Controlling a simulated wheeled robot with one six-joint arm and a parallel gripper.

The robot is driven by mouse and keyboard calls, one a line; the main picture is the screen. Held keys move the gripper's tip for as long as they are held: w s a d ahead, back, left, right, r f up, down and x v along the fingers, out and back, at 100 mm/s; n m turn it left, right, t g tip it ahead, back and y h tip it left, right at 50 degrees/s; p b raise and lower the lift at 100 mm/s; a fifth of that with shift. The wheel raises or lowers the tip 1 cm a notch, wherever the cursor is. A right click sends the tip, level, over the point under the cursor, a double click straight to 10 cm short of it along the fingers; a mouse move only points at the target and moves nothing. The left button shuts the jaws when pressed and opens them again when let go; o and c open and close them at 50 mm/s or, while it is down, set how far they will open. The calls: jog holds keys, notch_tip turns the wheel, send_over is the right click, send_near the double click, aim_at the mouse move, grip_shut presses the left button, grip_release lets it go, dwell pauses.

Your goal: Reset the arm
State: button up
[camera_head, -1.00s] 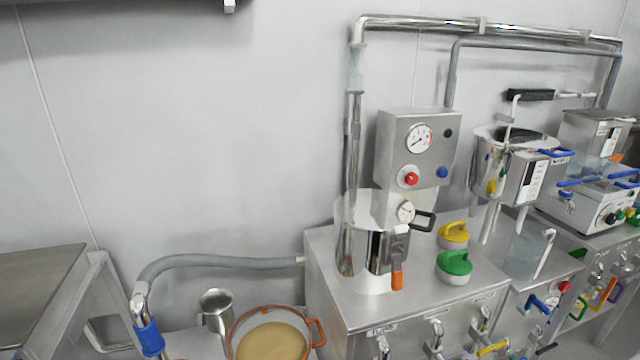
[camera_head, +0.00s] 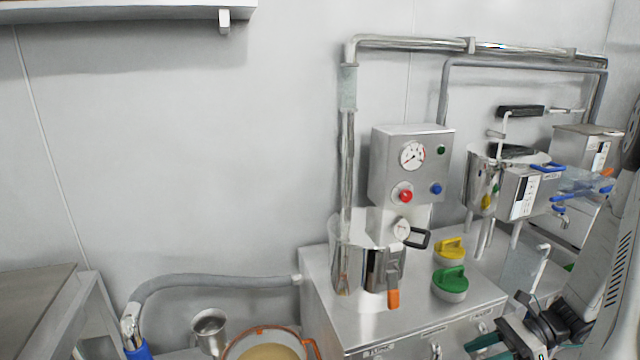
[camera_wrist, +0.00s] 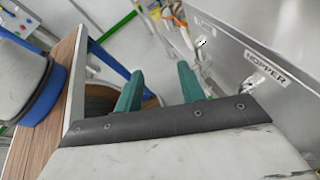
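My arm shows at the right edge of the head view, in front of the right-hand machines. In the wrist view my gripper (camera_wrist: 160,90) has two green fingers that stand apart with nothing between them. A green fingertip also shows low in the head view (camera_head: 484,342), beside the front of the steel cabinet. The wrist view shows the cabinet front with a HOPPER label (camera_wrist: 267,68) to the right of the fingers, apart from them.
A steel vessel (camera_head: 350,262) with an orange-tipped latch, a green-handled weight (camera_head: 450,284) and a yellow-handled one (camera_head: 449,252) stand on the cabinet top (camera_head: 330,318). An orange-rimmed bowl (camera_head: 268,335) and steel jug (camera_head: 209,330) sit lower left. A wooden surface (camera_wrist: 50,95) lies left in the wrist view.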

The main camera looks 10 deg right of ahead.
jog(key=s+a+r+n+h, duration=0.3)
jog(key=a+r+n+h, duration=0.1)
jog(key=a+r+n, duration=0.2)
jog(key=s+a+r+n+h, duration=0.4)
jog(key=a+r+n+h, duration=0.1)
jog(key=r+n, duration=0.4)
jog(key=s+a+r+n+g+h, duration=0.1)
jog(key=s+a+r+n+h, duration=0.2)
jog(key=a+r+n, duration=0.3)
notch_tip(320, 180, up, 4)
jog(key=shift+s+a+r+n+h, duration=0.1)
jog(key=shift+s+a+n+h, duration=0.15)
jog(key=shift+n+h, duration=0.55)
